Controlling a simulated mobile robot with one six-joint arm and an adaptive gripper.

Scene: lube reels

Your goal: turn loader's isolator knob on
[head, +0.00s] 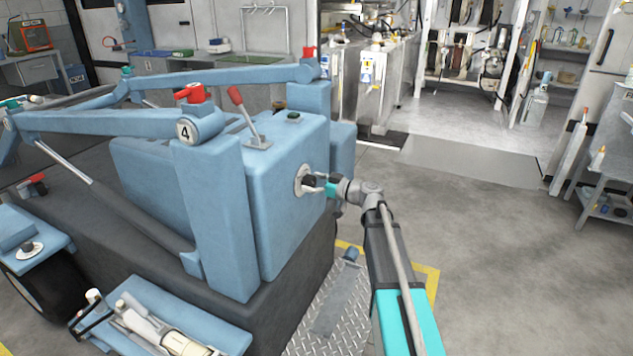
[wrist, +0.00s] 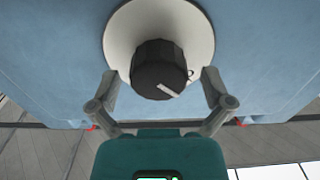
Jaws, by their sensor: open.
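The loader (head: 290,215) is a large light-blue machine at the left and centre of the head view. Its isolator knob (head: 309,183) is black, on a round white plate on the blue end face. In the wrist view the knob (wrist: 160,70) is faceted, with a white pointer line slanting toward the lower right, on its white plate (wrist: 122,35). My gripper (wrist: 160,88) is open, one finger on each side of the knob's lower part. I cannot tell whether the fingers touch it. In the head view my gripper (head: 322,186) is at the knob, partly hidden by its own wrist.
A red handle (head: 190,93) sits above the arm pivot marked 4. A tread-plate step (head: 325,310) lies below. The grey floor (head: 510,270) at right is clear.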

